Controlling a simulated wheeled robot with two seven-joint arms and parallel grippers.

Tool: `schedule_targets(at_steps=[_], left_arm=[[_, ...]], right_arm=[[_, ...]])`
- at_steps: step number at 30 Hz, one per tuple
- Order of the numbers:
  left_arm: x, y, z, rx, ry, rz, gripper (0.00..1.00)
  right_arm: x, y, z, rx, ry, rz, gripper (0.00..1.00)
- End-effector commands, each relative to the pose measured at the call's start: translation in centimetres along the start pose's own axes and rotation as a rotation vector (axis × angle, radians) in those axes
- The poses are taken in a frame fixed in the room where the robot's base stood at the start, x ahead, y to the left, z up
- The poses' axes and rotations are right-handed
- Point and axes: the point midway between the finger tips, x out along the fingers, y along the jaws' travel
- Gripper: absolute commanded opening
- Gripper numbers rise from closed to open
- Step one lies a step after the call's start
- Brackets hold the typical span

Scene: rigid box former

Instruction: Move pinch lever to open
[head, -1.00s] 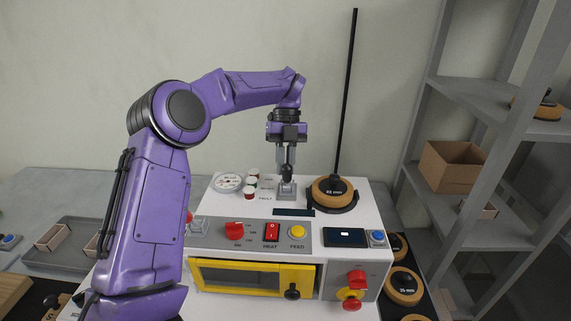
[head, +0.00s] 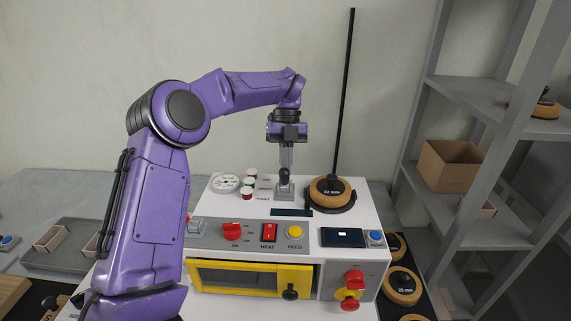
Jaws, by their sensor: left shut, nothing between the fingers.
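My right gripper is not in view.
A wooden-rimmed disc (head: 320,190) and a tall black rod (head: 343,100) stand right of the lever. A white dial (head: 226,183) and small red-and-white cylinders (head: 247,192) are to its left. Grey shelves (head: 470,180) stand at the right.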

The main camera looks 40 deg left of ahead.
Motion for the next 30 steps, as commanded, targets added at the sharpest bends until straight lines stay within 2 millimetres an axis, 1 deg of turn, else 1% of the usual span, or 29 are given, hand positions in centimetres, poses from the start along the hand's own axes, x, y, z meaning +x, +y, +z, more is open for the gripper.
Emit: schedule_targets(at_steps=[8,9,11,12,13,14,21,23,26,28,30], left_arm=[[0.0,0.0,0.0,0.0,0.0,0.0,0.0],[0.0,0.0,0.0,0.0,0.0,0.0,0.04],[0.0,0.0,0.0,0.0,0.0,0.0,0.24],[0.0,0.0,0.0,0.0,0.0,0.0,0.37],[0.0,0.0,0.0,0.0,0.0,0.0,0.46],[0.0,0.0,0.0,0.0,0.0,0.0,0.51],[0.0,0.0,0.0,0.0,0.0,0.0,0.51],[-0.3,0.0,0.0,0.0,-0.001,0.0,0.51],[-1.7,0.0,0.0,-0.002,-0.002,0.001,0.51],[-3.4,0.0,0.0,-0.003,-0.003,-0.002,0.51],[-5.4,0.0,-0.1,-0.004,-0.003,0.0,0.51]], right_arm=[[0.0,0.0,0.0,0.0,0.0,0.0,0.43],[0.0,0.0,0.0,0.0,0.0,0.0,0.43],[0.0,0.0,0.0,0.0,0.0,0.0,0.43],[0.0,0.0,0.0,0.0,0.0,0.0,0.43],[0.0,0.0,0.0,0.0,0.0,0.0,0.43],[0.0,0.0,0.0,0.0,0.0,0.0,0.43],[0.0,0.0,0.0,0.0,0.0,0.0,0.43],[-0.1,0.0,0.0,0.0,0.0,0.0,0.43],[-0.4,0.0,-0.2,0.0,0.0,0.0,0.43],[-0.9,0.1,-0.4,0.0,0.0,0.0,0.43],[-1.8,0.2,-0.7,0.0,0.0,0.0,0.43]])
